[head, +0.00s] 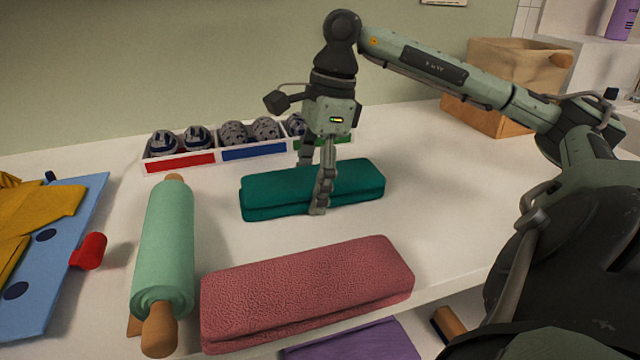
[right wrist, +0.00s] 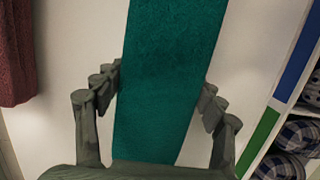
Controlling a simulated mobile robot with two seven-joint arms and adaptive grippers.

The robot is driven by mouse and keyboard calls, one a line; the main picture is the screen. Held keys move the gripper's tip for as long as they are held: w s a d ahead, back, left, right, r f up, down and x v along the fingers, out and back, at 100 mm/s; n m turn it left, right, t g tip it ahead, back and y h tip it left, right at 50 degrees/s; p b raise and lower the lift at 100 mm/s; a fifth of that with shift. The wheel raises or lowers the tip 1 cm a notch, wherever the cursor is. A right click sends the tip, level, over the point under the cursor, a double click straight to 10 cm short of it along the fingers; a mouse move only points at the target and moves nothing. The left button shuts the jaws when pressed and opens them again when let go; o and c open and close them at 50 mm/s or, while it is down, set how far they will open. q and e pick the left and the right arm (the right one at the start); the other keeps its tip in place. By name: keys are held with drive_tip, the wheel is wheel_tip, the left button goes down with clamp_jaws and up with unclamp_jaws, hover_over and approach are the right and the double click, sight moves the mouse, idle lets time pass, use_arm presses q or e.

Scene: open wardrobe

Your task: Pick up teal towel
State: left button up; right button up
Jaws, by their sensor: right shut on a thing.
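The teal towel (head: 265,193) lies folded flat on the white shelf, in the middle of the head view. My right gripper (head: 313,187) comes down on it from above, with one finger at its near side and the other behind it. The right wrist view shows the teal towel (right wrist: 168,60) running between the two fingers of the right gripper (right wrist: 158,92), which is shut on it. The towel still appears to rest on the surface. My left gripper is not in view.
A divided tray (head: 181,162) with several patterned rolled items stands behind. A wooden box (head: 500,75) stands at the back right. The shelf right of the towel is clear.

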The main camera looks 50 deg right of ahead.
drive_tip(key=shift+f, duration=0.15)
drive_tip(key=shift+p+v, duration=1)
drive_tip(key=shift+v, duration=0.1)
drive_tip(key=shift+w+a+r+p, duration=0.1)
drive_tip(key=shift+a+r+p, duration=0.1)
drive_tip(key=shift+r+p, duration=0.9)
drive_tip(key=shift+p+v, duration=0.65)
drive_tip(key=shift+v, duration=0.25)
drive_tip(key=shift+w+a+r+p, duration=0.1)
drive_tip(key=shift+a+r+p, duration=0.05)
drive_tip(key=shift+r+p, duration=0.35)
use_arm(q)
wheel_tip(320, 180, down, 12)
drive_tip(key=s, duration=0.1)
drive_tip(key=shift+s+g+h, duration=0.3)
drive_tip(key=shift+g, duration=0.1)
